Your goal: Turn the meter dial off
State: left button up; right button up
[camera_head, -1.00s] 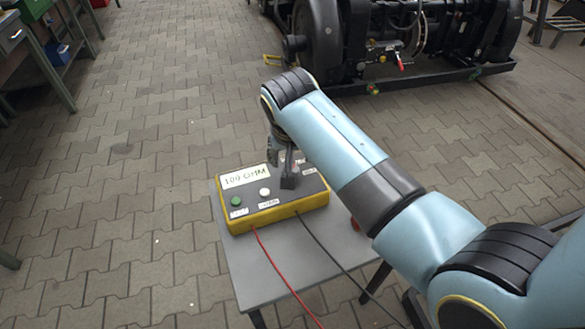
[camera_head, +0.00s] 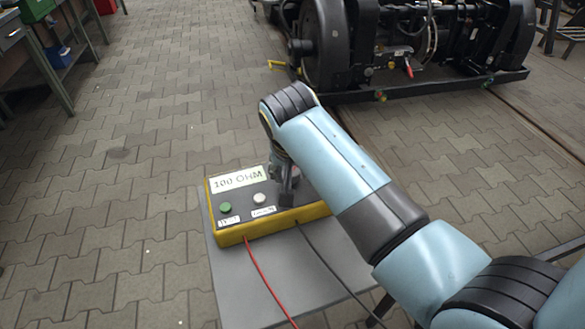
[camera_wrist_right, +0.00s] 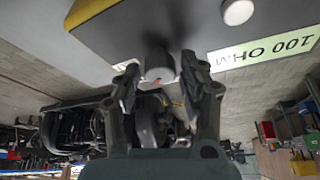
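The yellow and black meter box (camera_head: 285,217) sits on a small grey table, with a "100 OHM" display (camera_head: 239,179), a green button (camera_head: 225,208) and a white button (camera_head: 259,199) on its top face. My right gripper (camera_head: 285,188) is over the right part of that face, and the arm hides part of it. In the right wrist view, the dark dial knob (camera_wrist_right: 159,62) stands between the two fingers of my right gripper (camera_wrist_right: 160,72). The fingers are apart, with narrow gaps seeming to show beside the knob. The display also shows there (camera_wrist_right: 264,48). My left gripper is out of view.
A red cable (camera_head: 262,278) and a dark cable (camera_head: 335,270) run from the front of the box across the grey table (camera_head: 225,285). A tram bogie (camera_head: 400,50) stands behind. A workbench (camera_head: 45,60) is at the far left. Paved floor lies between.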

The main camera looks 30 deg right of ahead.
grip_shut()
jog(key=shift+r+n+p, duration=0.2)
jog(key=shift+n+p, duration=0.2)
jog(key=shift+p, duration=0.4)
jog(key=n+p, duration=0.1)
jog(key=p, duration=0.1)
jog(key=n+y+p, duration=0.1)
jog(key=n+p, duration=0.1)
jog(key=p, duration=0.1)
jog(key=shift+d+r+n+t+y, duration=0.1)
jog(key=shift+d+n+t+y, duration=0.05)
jog(key=shift+n+t+y, duration=0.15)
jog(key=shift+n+y+p, duration=0.5)
jog(key=shift+n+p, duration=0.65)
jog(key=shift+n, duration=0.05)
jog(key=shift+f+n+y+p, duration=0.25)
jog(key=shift+n+y+p, duration=0.25)
jog(key=shift+n, duration=0.6)
jog(key=shift+o, duration=1.5)
grip_release()
